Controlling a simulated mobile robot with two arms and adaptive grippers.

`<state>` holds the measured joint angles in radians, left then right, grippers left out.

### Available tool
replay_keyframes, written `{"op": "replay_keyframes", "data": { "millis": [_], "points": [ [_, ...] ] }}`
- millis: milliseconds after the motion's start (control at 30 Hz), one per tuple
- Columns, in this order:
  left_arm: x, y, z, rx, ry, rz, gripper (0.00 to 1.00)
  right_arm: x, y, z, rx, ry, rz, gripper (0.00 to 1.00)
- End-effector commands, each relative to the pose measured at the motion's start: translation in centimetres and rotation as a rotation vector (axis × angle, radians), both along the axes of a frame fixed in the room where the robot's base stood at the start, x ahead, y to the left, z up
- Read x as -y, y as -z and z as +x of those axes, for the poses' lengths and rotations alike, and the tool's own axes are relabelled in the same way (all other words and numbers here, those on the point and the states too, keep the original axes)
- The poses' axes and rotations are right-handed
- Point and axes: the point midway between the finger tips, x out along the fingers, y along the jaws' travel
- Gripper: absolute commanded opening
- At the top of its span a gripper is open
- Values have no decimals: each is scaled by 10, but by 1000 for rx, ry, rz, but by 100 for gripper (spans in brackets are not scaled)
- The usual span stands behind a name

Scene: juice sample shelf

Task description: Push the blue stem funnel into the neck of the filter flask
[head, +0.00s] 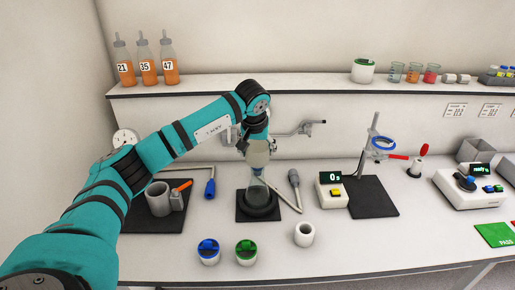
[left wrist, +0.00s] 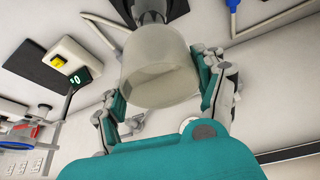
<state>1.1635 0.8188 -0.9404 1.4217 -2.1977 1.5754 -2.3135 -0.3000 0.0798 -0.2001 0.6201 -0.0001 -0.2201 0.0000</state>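A pale translucent funnel cup (head: 257,154) is under my left gripper (head: 257,143), above the filter flask. In the left wrist view, the cup (left wrist: 160,75) sits between the two fingers, which close on its sides. The cup is in line with the flask's neck, but I cannot tell how deep the stem sits. My right gripper is out of view.
A white cup with a blue insert (head: 208,250), one with a green insert (head: 246,252) and an empty one (head: 304,234) stand in front. A timer (head: 331,192) and ring stand (head: 371,150) are to the right. A mortar-like cup (head: 158,199) is at left.

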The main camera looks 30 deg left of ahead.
Motion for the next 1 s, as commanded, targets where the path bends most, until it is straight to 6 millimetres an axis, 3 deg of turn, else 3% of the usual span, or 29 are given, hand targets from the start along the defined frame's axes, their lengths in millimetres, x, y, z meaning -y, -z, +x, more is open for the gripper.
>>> {"op": "replay_keyframes", "data": {
  "millis": [33, 200, 567, 667, 1000],
  "points": [
    [0, 0, 0, 0, 0, 0, 76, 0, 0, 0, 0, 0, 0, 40],
    [0, 0, 0, 0, 0, 1, 99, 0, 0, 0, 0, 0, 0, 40],
    [1, -4, -1, 1, 1, 1, 100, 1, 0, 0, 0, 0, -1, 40],
    [3, -16, -5, 2, 3, 0, 100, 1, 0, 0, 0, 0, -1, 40],
    [13, -82, -30, 4, 0, 1, 100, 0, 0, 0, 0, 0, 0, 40]
  ]
}}
